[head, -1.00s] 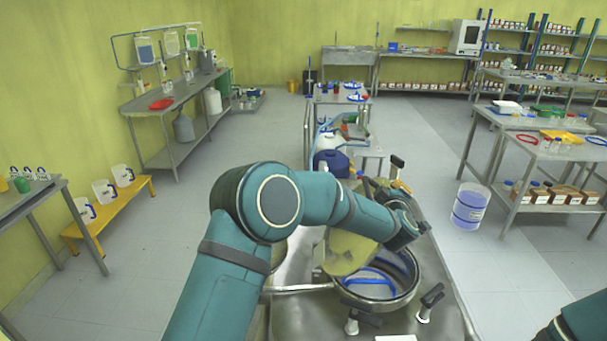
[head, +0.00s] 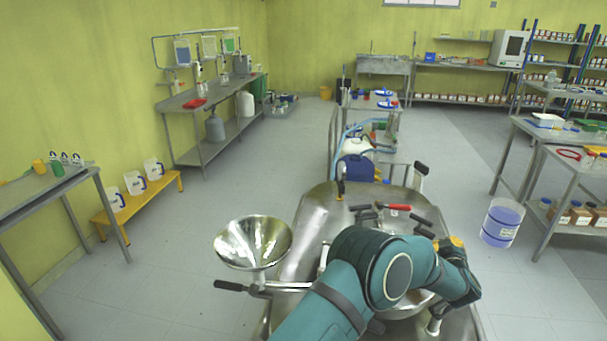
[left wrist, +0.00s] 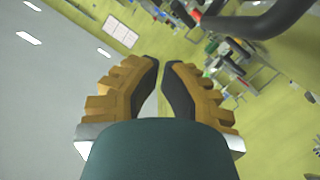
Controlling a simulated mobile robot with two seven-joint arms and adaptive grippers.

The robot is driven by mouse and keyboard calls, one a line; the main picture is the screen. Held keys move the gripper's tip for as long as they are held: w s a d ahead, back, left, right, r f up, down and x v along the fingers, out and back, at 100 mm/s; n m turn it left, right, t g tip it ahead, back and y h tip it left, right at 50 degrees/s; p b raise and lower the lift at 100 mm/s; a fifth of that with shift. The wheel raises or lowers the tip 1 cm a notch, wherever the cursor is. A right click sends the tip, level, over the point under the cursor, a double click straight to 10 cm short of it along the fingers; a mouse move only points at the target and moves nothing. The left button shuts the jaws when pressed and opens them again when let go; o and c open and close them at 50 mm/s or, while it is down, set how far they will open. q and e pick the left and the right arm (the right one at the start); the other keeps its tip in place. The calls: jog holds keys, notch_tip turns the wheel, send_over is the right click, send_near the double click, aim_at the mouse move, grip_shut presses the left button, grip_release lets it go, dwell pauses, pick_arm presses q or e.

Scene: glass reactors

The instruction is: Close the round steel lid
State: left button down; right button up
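The steel reactor top (head: 318,215) is at the bottom centre in the head view. My left arm lies across its round opening. A shiny round steel surface (head: 408,308) shows below the arm; most of it is hidden, so I cannot tell whether it is the seated lid or the rim. My left gripper (head: 456,243) is at the arm's far end, over the right side of the reactor, mostly hidden. In the left wrist view the left gripper (left wrist: 160,66) has a narrow gap between its fingertips and nothing between them. My right gripper is not in view.
A steel funnel (head: 253,243) stands left of the opening, with a black-handled lever (head: 230,286) below. A red-handled valve (head: 398,207) and a black handle (head: 421,169) stand behind.

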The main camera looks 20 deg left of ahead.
pick_arm(q)
jog(key=shift+w+d+f+b, duration=0.1)
jog(key=shift+d+f+b, duration=0.2)
jog(key=shift+f, duration=0.4)
jog(key=shift+d+f+b, duration=0.25)
jog(key=shift+f, duration=0.45)
jog(key=shift+r, duration=0.1)
